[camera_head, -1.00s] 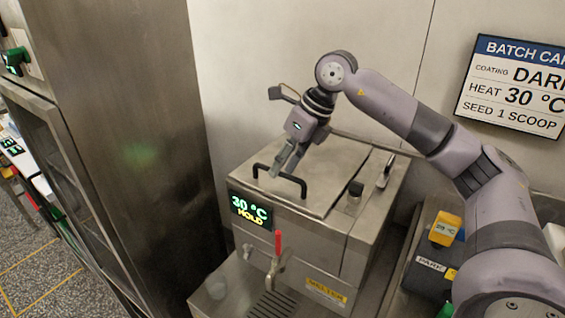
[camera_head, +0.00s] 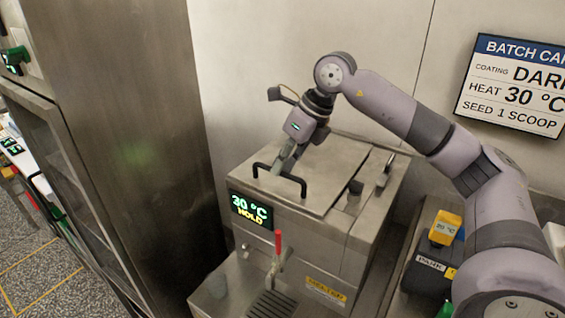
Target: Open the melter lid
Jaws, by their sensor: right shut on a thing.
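The steel melter (camera_head: 319,239) stands in the middle, its display (camera_head: 250,208) reading 30 °C HOLD. Its flat lid (camera_head: 335,172) lies closed on top, with a black bar handle (camera_head: 296,181) along the front edge. My right gripper (camera_head: 283,169) comes down from above at the handle and is shut on the handle's bar; its fingertips partly hide the bar. My left gripper is not in view.
A tap with a red lever (camera_head: 278,243) and a drip grate (camera_head: 272,304) are at the melter's front. A tall steel cabinet (camera_head: 130,130) stands close on the left. A batch card (camera_head: 515,85) hangs on the wall.

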